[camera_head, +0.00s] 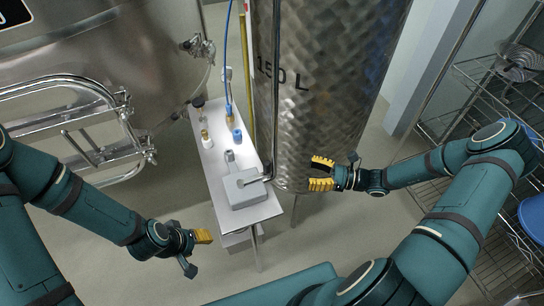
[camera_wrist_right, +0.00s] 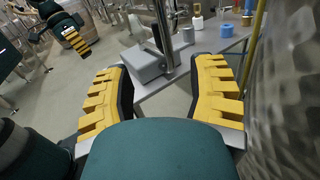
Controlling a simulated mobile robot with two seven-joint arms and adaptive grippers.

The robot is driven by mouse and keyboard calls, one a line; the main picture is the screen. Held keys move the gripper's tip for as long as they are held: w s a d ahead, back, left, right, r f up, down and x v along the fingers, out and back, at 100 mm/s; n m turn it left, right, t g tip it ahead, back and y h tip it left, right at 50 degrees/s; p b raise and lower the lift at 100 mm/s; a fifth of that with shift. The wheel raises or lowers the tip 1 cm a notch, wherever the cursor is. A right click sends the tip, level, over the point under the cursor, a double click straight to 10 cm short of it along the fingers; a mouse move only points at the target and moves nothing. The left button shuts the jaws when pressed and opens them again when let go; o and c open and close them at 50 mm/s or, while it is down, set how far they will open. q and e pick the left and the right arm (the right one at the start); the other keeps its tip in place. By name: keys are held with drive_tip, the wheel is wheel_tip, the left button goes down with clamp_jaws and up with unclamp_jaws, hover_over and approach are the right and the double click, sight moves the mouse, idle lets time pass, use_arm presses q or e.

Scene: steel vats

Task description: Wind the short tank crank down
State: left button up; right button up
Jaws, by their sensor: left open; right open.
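A steel tank marked 150 L (camera_head: 315,90) stands at centre. Beside it, on a narrow white bench (camera_head: 208,165), sits a grey box-like unit (camera_head: 245,188). A thin upright metal post rises next to the unit, and a short rod at its tank side may be the crank; I cannot tell for sure. My right gripper (camera_head: 316,173) is open and empty, in front of the tank and right of the unit. In the right wrist view the grey unit (camera_wrist_right: 143,63) and the post (camera_wrist_right: 164,35) show beyond the open fingers. My left gripper (camera_head: 202,237) is open and empty, below and left of the bench.
A larger steel vat (camera_head: 85,60) with a tubular door frame (camera_head: 70,90) stands at left. Wire shelving (camera_head: 470,100) is at right. The floor in front of the bench is open.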

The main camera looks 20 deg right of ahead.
sight(276, 166)
drive_tip(key=shift+n, duration=0.5)
drive_tip(key=x, duration=1.3)
drive_tip(key=shift+w+a, duration=0.15)
drive_tip(key=shift+a, duration=0.2)
clamp_jaws()
drive_tip(key=shift+w+r, duration=0.1)
